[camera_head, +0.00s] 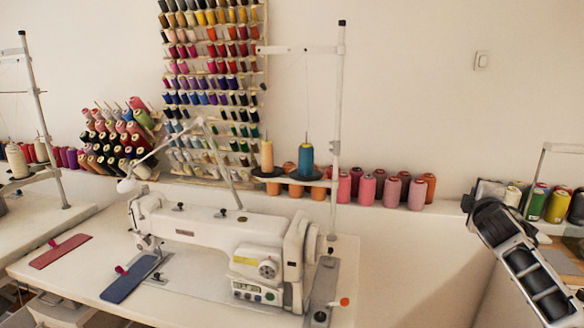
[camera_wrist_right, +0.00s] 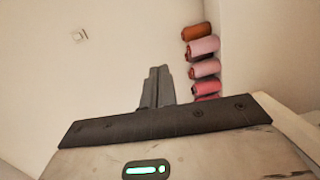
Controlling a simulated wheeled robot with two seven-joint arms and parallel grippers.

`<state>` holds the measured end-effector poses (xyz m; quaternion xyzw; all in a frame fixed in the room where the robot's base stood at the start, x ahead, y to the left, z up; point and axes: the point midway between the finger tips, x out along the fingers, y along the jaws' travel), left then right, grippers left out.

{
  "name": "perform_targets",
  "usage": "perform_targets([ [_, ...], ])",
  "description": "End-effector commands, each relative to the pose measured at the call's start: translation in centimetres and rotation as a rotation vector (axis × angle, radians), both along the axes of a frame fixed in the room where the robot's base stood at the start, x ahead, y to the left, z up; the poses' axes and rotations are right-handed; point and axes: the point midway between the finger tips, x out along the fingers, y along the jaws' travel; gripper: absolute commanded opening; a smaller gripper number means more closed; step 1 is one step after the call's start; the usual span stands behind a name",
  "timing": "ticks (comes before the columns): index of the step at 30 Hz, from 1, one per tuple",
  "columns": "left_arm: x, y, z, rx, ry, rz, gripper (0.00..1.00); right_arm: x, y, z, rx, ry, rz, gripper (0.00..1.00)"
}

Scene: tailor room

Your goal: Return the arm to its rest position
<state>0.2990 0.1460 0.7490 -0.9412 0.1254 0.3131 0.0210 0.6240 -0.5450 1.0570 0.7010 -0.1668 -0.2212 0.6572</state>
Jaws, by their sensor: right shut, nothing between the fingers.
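My right arm (camera_head: 522,262) comes in at the right edge of the head view, raised in front of the wall and to the right of the sewing table. In the right wrist view my right gripper (camera_wrist_right: 158,72) is shut, its two fingers together with nothing between them. It points toward the bare wall and touches nothing that I can see. My left arm and left gripper are not in view.
A white sewing machine (camera_head: 215,235) stands on a table (camera_head: 85,270) with a blue pad (camera_head: 130,278) and a red pad (camera_head: 60,251). A thread stand (camera_head: 338,130) rises behind it. Pink spools (camera_head: 392,191) line the ledge, also in the wrist view (camera_wrist_right: 203,68).

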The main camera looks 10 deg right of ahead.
Motion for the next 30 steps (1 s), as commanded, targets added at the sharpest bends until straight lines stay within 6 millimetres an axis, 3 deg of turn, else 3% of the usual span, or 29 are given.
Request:
perform_targets([
  [3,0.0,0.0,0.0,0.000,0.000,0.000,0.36,1.0,1.7,0.3,0.332,-0.202,0.068,0.00],
  [9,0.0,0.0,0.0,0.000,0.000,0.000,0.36,1.9,4.3,0.7,0.834,-0.448,0.158,0.00],
  [17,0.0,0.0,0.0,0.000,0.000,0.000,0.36,-1.2,13.3,-11.3,0.917,-0.246,0.209,0.00],
  [23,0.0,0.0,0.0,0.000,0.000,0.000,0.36,-7.6,22.0,-21.0,1.052,-0.079,0.236,0.00],
  [27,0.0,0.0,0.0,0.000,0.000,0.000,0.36,-14.4,28.2,-26.4,1.178,0.034,0.232,0.00],
  [30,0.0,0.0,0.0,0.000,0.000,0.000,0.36,-19.9,32.4,-29.1,1.278,0.103,0.212,0.00],
])
